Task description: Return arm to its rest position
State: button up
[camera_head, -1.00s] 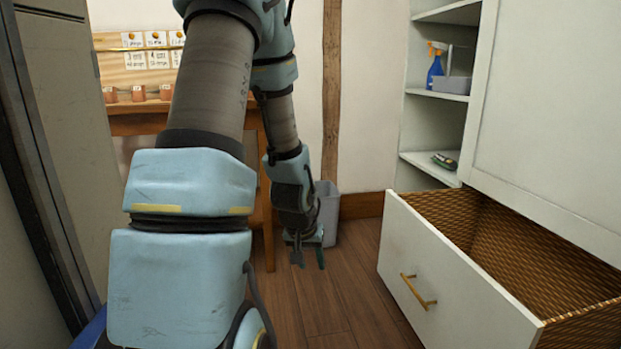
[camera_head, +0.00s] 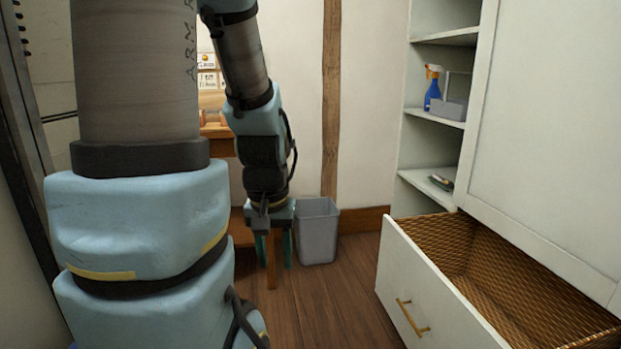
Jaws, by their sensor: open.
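My gripper (camera_head: 274,250) points down at the end of my arm, left of the picture's middle. Its two fingers are apart, with nothing seen between them. It hangs in front of the wooden desk (camera_head: 222,145) and left of the grey bin (camera_head: 317,232). My arm's large blue and grey links fill the left of the view and hide much of the desk.
An open drawer (camera_head: 398,285) with a woven lining juts out at the right, below a white cabinet (camera_head: 555,120). Shelves beside it hold a blue spray bottle (camera_head: 432,92) and a grey caddy (camera_head: 449,108). Wooden floor (camera_head: 330,305) is clear between arm and drawer.

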notch_tip(320, 180, up, 28)
jog(key=p, duration=2.6)
jog(key=shift+r, duration=0.15)
